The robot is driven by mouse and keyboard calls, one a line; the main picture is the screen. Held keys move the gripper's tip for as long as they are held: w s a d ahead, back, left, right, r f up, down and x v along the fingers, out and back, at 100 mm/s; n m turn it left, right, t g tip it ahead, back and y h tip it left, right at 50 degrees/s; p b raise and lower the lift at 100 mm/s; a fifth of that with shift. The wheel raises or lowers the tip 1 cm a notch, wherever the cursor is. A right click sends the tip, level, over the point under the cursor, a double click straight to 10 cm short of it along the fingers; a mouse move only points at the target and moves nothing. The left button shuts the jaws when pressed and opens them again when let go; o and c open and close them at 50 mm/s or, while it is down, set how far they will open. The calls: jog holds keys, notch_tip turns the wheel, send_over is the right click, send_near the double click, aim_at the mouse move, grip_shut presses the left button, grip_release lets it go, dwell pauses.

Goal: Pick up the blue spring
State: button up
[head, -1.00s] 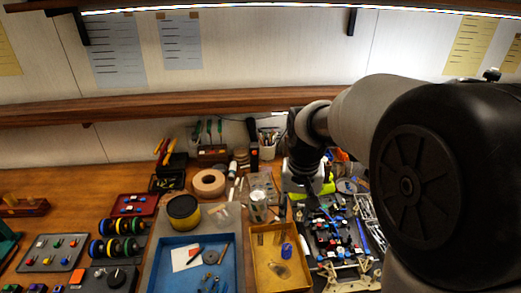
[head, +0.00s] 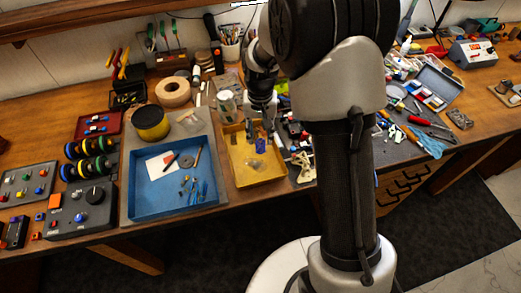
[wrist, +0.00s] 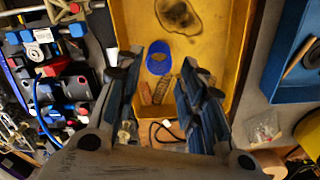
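The blue spring (head: 260,145) stands in the yellow tray (head: 236,160). In the wrist view the blue spring (wrist: 158,50) shows as a round blue coil, with copper-coloured springs (wrist: 160,91) beside it in the yellow tray (wrist: 211,20). My gripper (wrist: 161,66) is open and empty, its two dark fingers apart on either side of the blue spring in that picture. In the head view my gripper (head: 261,132) is over the back part of the tray, close to the blue spring. I cannot tell how high it is above it.
A blue tray (head: 165,209) with small parts is left of the yellow tray. Car parts (wrist: 60,85) lie close by on the other side. A white-topped can (head: 226,103) and a tape roll (head: 173,91) stand behind. My arm hides part of the bench.

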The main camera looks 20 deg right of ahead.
aim_at(261, 144)
notch_tip(261, 144, down, 6)
jog(key=shift+r+b, duration=0.15)
jog(key=shift+b, duration=0.9)
jog(key=shift+r, duration=0.1)
jog(key=c, duration=0.5)
